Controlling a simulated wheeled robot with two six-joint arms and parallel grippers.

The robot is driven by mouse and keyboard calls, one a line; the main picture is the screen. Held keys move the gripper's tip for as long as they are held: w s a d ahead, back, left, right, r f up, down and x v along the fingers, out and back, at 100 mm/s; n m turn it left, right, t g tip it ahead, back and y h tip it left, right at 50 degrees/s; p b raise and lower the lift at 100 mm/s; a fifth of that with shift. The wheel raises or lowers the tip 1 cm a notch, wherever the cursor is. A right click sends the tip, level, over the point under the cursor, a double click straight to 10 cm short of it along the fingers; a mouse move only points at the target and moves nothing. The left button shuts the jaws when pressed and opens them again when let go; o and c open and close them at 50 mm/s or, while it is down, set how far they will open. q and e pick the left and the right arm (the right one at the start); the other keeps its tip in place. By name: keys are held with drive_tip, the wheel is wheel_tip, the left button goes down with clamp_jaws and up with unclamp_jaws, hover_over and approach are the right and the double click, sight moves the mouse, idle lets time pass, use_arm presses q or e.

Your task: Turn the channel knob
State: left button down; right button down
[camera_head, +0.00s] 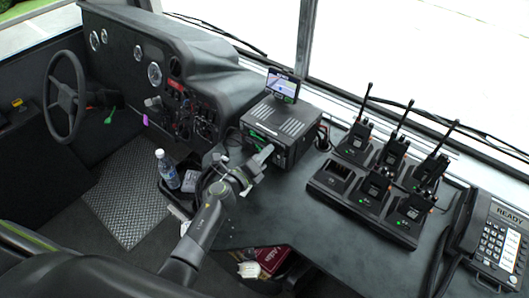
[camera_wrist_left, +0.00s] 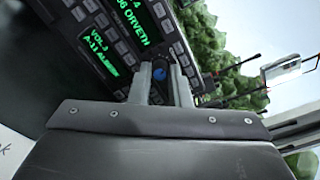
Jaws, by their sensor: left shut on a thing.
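The dark radio unit (camera_head: 292,116) stands on the dash counter near the middle of the head view. In the left wrist view its front panel (camera_wrist_left: 104,20) shows green lit displays and rows of buttons. A small round knob (camera_wrist_left: 159,73) with a blue face sits at the panel's edge, between my gripper's two pale fingers. My left gripper (camera_head: 266,151) reaches up to the radio's front and is shut on this knob. In the head view the gripper hides the knob. My right gripper is not in view.
A charger rack (camera_head: 362,205) with several handheld radios is to the right, and a desk phone (camera_head: 492,240) beyond it. A small screen (camera_head: 283,85) stands on the radio unit. A water bottle (camera_head: 167,170) is left of my arm. The steering wheel (camera_head: 65,96) is far left.

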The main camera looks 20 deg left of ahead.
use_arm(q)
drive_tip(key=c, duration=1.6)
unclamp_jaws()
drive_tip(key=shift+s, duration=0.1)
drive_tip(key=b+v, duration=0.1)
drive_tip(key=v, duration=1.5)
drive_tip(key=shift+f, duration=0.15)
drive_tip(key=shift+s+a+b, duration=0.25)
drive_tip(key=shift+s+b, duration=0.05)
drive_tip(key=shift+s, duration=0.3)
